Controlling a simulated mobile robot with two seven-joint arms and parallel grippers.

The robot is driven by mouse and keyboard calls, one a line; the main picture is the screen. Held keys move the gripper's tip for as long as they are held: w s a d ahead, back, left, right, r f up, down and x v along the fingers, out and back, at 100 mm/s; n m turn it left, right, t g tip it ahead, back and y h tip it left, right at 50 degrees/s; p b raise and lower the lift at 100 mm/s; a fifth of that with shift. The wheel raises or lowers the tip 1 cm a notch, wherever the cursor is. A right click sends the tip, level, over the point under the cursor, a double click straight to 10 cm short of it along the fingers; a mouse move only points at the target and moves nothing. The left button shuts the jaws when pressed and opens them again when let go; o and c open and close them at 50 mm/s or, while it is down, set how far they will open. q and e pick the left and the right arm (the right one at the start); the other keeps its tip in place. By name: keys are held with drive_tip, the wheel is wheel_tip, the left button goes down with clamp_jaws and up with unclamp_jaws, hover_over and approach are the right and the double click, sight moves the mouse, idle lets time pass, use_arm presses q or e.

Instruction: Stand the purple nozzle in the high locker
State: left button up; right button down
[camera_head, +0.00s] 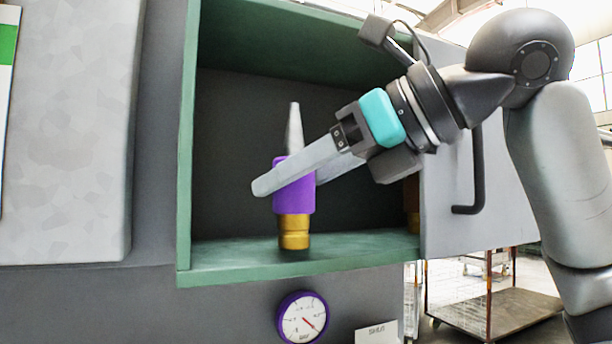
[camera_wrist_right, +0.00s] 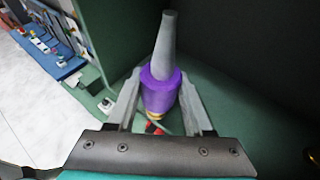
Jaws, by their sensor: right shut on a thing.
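The purple nozzle (camera_head: 293,198) has a purple body, a gold base and a grey tapered tip pointing up. It is upright inside the high locker (camera_head: 300,268), a green-framed open box with a dark back. My right gripper (camera_head: 283,183) reaches in from the right and is shut on the purple body, one finger crossing in front. The nozzle also shows between the fingers in the right wrist view (camera_wrist_right: 161,92). Its gold base is just over the locker floor; I cannot tell if it touches. My left gripper is not in view.
A gold and dark item (camera_head: 411,200) stands at the locker's right side, partly hidden by my gripper. The grey door (camera_head: 455,195) with a dark handle is open at the right. A purple-rimmed gauge (camera_head: 302,317) is below. The locker floor left of the nozzle is clear.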

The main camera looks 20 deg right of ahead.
drive_tip(key=shift+w+a, duration=0.15)
drive_tip(key=shift+w, duration=3.45)
drive_tip(key=shift+f, duration=0.35)
drive_tip(key=shift+s, duration=0.1)
drive_tip(key=shift+c, duration=1.1)
unclamp_jaws()
drive_tip(key=shift+f, duration=0.1)
drive_tip(key=b+v, duration=0.1)
drive_tip(key=v, duration=1.4)
drive_tip(key=shift+s, duration=0.15)
